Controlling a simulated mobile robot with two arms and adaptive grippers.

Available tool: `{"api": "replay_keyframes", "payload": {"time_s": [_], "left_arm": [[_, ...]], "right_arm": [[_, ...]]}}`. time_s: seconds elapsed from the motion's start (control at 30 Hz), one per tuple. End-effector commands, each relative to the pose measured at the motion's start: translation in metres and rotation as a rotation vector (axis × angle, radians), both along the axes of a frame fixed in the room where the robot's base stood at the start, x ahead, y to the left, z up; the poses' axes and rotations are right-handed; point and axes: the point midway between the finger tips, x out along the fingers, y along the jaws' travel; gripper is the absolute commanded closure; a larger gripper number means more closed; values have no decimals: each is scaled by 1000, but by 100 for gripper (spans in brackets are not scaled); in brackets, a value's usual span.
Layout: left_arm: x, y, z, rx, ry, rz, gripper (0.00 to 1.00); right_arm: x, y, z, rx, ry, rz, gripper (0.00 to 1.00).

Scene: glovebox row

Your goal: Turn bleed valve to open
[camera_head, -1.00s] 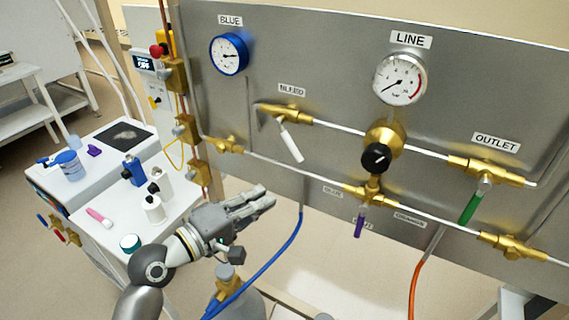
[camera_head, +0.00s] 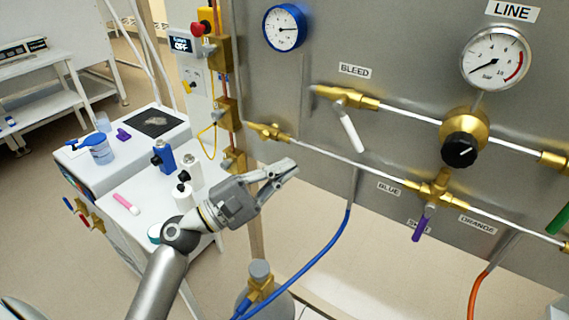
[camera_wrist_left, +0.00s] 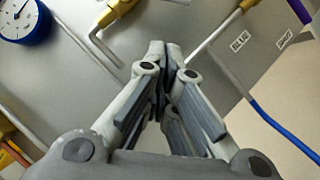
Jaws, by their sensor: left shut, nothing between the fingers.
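The bleed valve (camera_head: 345,97) is a brass body on the upper pipe, under the BLEED label. Its white lever (camera_head: 350,130) hangs down, slanting slightly right, at an angle to the pipe. My left gripper (camera_head: 292,168) is shut and empty, left of and below the lever in the head view, apart from it in the picture. The shut fingers also show in the left wrist view (camera_wrist_left: 166,50), pointing toward the panel. A brass fitting (camera_wrist_left: 125,22) lies beyond them there; I cannot tell which. My right gripper is not in view.
The blue gauge (camera_head: 284,27) is left of the valve. The black regulator knob (camera_head: 459,150) and purple lever (camera_head: 421,228) are right. A blue hose (camera_head: 310,265) hangs below. A white bench (camera_head: 165,180) with bottles stands left.

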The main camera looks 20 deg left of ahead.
Motion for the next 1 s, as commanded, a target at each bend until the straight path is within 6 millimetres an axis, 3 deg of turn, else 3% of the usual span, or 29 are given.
{"api": "replay_keyframes", "payload": {"time_s": [0.03,0.3,0.6,1.0], "left_arm": [[9,-7,11,-2,-2,-1,100],[52,-43,30,-1,-2,-1,100],[50,-69,44,2,0,1,100],[50,-74,44,3,0,0,100]], "right_arm": [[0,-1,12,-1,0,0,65],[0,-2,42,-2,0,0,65],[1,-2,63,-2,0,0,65],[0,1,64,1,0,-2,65]]}}
